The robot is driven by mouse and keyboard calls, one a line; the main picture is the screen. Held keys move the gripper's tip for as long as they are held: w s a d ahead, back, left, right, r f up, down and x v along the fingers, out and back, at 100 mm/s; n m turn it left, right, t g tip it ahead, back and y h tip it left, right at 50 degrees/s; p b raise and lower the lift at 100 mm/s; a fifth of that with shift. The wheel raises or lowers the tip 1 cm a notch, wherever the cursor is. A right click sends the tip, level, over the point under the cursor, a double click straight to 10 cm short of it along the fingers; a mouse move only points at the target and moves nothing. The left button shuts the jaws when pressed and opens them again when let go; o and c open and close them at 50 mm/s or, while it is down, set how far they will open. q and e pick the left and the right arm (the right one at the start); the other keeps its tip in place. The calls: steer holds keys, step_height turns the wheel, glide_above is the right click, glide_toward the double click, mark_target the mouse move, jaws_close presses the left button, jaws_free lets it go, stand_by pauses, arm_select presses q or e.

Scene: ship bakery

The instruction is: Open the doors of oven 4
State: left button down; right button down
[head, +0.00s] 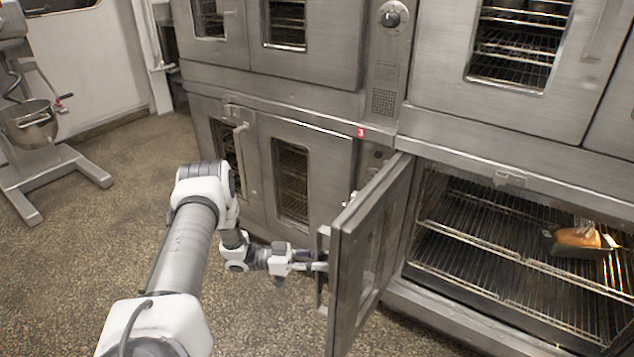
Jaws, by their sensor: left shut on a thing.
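The lower right oven (455,310) has its left door (372,245) swung out towards me, seen nearly edge-on. No number shows on this oven. Its opening shows wire racks (480,250) as far as the picture's right edge; no right door shows across it. My left gripper (312,266) is at the outer face of the left door, shut on the door handle (323,240). The fingertips are small and partly hidden by the handle and door edge. My right gripper is not in view.
A loaf in a dark tin (580,238) sits on the upper rack. The lower left oven, with a red label 3 (361,132), has closed doors (290,180). More ovens (520,60) are stacked above. A mixer (35,125) stands at far left. Speckled floor (110,240) is clear.

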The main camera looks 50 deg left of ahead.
arm_select(q)
steer(key=shift+w, duration=0.1)
steer(key=c, duration=0.9)
jaws_free()
steer(key=shift+c, duration=0.2)
steer(key=shift+w+d, duration=0.1)
steer(key=shift+w, duration=0.05)
steer(key=v, duration=1.2)
